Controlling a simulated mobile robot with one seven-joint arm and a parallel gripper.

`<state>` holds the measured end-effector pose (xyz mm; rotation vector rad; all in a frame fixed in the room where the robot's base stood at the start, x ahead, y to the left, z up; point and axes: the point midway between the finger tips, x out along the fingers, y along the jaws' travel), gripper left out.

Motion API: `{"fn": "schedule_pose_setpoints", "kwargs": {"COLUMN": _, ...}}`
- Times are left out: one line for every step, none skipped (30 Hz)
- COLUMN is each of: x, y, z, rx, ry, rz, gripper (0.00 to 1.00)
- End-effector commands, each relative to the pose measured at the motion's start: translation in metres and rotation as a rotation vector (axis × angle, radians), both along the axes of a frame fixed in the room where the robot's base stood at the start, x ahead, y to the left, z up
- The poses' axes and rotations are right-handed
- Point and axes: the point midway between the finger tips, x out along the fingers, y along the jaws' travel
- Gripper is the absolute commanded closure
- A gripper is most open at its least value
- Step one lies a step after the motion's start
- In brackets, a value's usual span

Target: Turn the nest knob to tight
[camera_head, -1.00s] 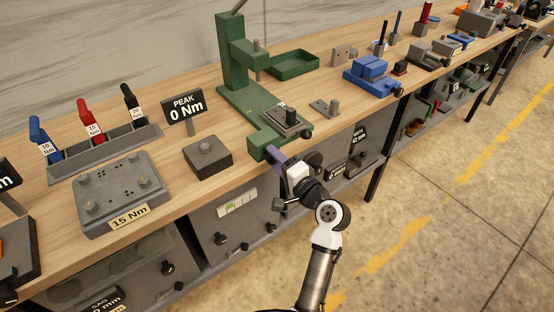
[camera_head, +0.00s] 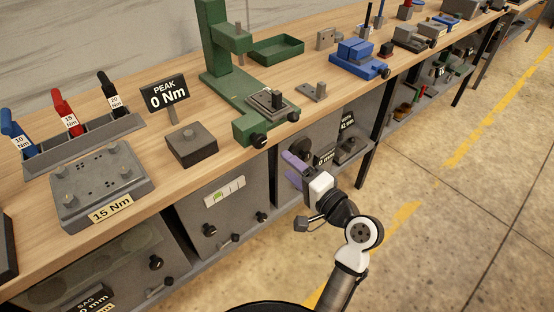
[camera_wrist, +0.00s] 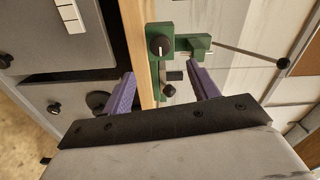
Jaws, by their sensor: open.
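The green press (camera_head: 222,80) stands on the bench, with a small grey nest (camera_head: 270,103) on its base. A black round knob (camera_head: 259,141) is on the base's front end, and a smaller black knob (camera_head: 294,124) sits beside the nest. In the wrist view the front knob (camera_wrist: 159,46) shows a white pointer line, and the other black knob (camera_wrist: 169,90) is below it. No tight mark is readable. My gripper (camera_head: 291,161) has purple fingers, open and empty, off the bench's front edge, right of the front knob and apart from it. Its fingers also show in the wrist view (camera_wrist: 160,74).
A wooden bench edge (camera_wrist: 134,35) runs beside the fingers. Grey panels with black knobs (camera_head: 225,210) are under the bench. A grey block (camera_head: 191,144) and the peak sign (camera_head: 165,93) stand left of the press. The floor in front is clear.

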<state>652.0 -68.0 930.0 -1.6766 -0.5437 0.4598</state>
Motion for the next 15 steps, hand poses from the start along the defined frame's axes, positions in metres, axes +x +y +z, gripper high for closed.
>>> {"fn": "schedule_pose_setpoints", "kwargs": {"x": -0.007, "y": -0.006, "z": -0.002, "rx": 0.000, "ry": -0.001, "rz": -0.004, "gripper": 0.41}}
{"fn": "schedule_pose_setpoints", "kwargs": {"x": -0.011, "y": -0.008, "z": -0.002, "rx": -0.001, "ry": 0.000, "rz": -0.003, "gripper": 0.41}}
{"fn": "schedule_pose_setpoints", "kwargs": {"x": -0.015, "y": -0.011, "z": -0.001, "rx": -0.001, "ry": -0.001, "rz": -0.002, "gripper": 0.41}}
{"fn": "schedule_pose_setpoints", "kwargs": {"x": -0.017, "y": -0.013, "z": -0.001, "rx": 0.001, "ry": -0.001, "rz": -0.002, "gripper": 0.41}}
{"fn": "schedule_pose_setpoints", "kwargs": {"x": -0.019, "y": -0.015, "z": -0.001, "rx": 0.000, "ry": 0.000, "rz": -0.002, "gripper": 0.41}}
{"fn": "schedule_pose_setpoints", "kwargs": {"x": -0.022, "y": -0.016, "z": -0.001, "rx": 0.000, "ry": 0.001, "rz": -0.001, "gripper": 0.41}}
{"fn": "schedule_pose_setpoints", "kwargs": {"x": -0.023, "y": -0.017, "z": -0.001, "rx": 0.000, "ry": 0.001, "rz": -0.001, "gripper": 0.41}}
{"fn": "schedule_pose_setpoints", "kwargs": {"x": -0.024, "y": -0.017, "z": 0.000, "rx": 0.000, "ry": 0.000, "rz": -0.001, "gripper": 0.41}}
{"fn": "schedule_pose_setpoints", "kwargs": {"x": -0.025, "y": -0.018, "z": 0.000, "rx": 0.001, "ry": 0.001, "rz": 0.000, "gripper": 0.41}}
{"fn": "schedule_pose_setpoints", "kwargs": {"x": -0.025, "y": -0.018, "z": 0.000, "rx": 0.001, "ry": 0.001, "rz": 0.000, "gripper": 0.41}}
{"fn": "schedule_pose_setpoints", "kwargs": {"x": -0.025, "y": -0.018, "z": 0.000, "rx": 0.001, "ry": 0.001, "rz": 0.000, "gripper": 0.41}}
{"fn": "schedule_pose_setpoints", "kwargs": {"x": -0.026, "y": -0.018, "z": 0.000, "rx": 0.001, "ry": 0.001, "rz": 0.000, "gripper": 0.41}}
{"fn": "schedule_pose_setpoints", "kwargs": {"x": -0.025, "y": -0.018, "z": 0.000, "rx": 0.001, "ry": 0.001, "rz": 0.000, "gripper": 0.41}}
{"fn": "schedule_pose_setpoints", "kwargs": {"x": -0.025, "y": -0.018, "z": 0.000, "rx": 0.001, "ry": 0.001, "rz": 0.000, "gripper": 0.41}}
{"fn": "schedule_pose_setpoints", "kwargs": {"x": -0.025, "y": -0.018, "z": 0.000, "rx": 0.001, "ry": 0.001, "rz": 0.000, "gripper": 0.41}}
